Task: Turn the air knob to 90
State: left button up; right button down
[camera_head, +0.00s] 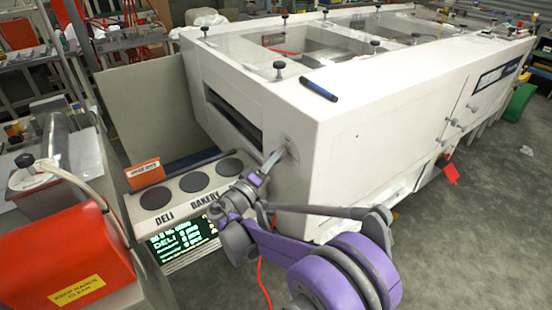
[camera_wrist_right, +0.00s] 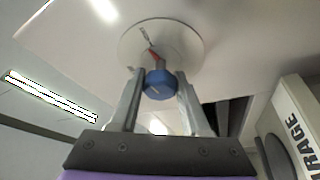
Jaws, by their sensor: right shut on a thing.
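The air knob (camera_wrist_right: 160,84) is blue with a red pointer and sits on a round pale dial plate (camera_wrist_right: 185,42) in the right wrist view. The plate is fixed to the white machine's end face. My right gripper (camera_wrist_right: 160,90) has one finger on each side of the knob and is shut on it. In the head view my right gripper (camera_head: 276,160) reaches the dial at the machine's near corner, where the fingers hide the knob. The dial's numbers are too small to read. My left gripper is not in view.
The white machine (camera_head: 360,115) fills the middle and right. A panel with dark round pads and DELI and BAKERY labels (camera_head: 195,185) stands below left of my gripper. An orange-red unit (camera_head: 70,250) stands at the left. Grey floor (camera_head: 480,230) is open at the right.

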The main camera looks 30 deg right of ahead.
jog(key=shift+m+g+h, duration=0.4)
jog(key=shift+m, duration=0.8)
jog(key=shift+c, duration=1.9)
grip_release()
jog(key=v, duration=1.1)
jog(key=shift+b, duration=0.4)
jog(key=shift+d, duration=0.15)
